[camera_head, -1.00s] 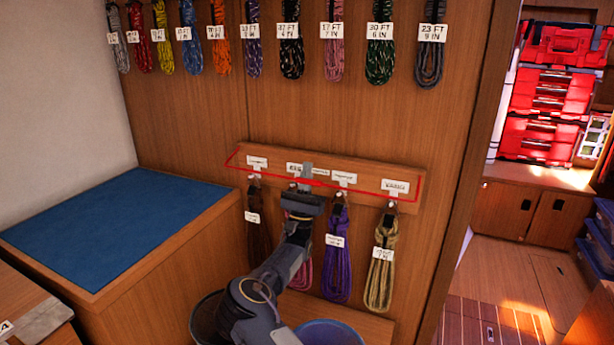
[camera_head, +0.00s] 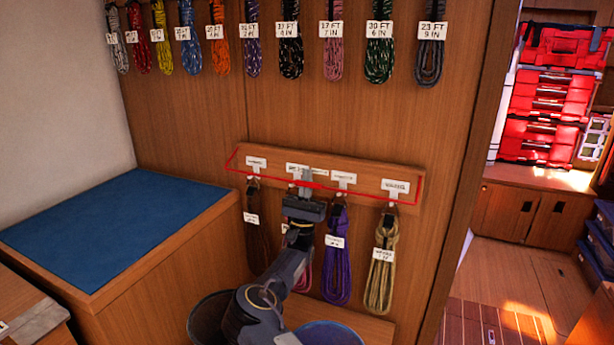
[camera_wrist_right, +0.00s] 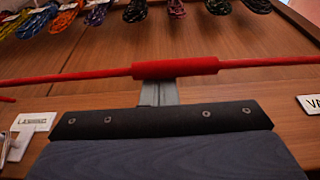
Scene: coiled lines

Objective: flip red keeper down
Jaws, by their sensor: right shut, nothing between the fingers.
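The red keeper (camera_head: 350,188) is a thin red bar in front of the wooden peg board (camera_head: 429,187). Its long front rod runs across the labels and hooks. In the right wrist view the rod (camera_wrist_right: 255,63) crosses the whole picture, with a thicker red sleeve (camera_wrist_right: 175,68) in the middle. My right gripper (camera_head: 306,180) is shut and empty, at the rod left of the board's middle. In the wrist view the closed fingers (camera_wrist_right: 158,92) end just under the sleeve; I cannot tell whether they touch it. My left gripper is not in view.
Brown, purple (camera_head: 336,255) and tan (camera_head: 381,270) coiled lines hang below the board, with another partly behind my arm. More coils (camera_head: 379,50) hang in a row above. Two round bins (camera_head: 330,335) stand below. A blue-topped bench (camera_head: 115,225) is at left.

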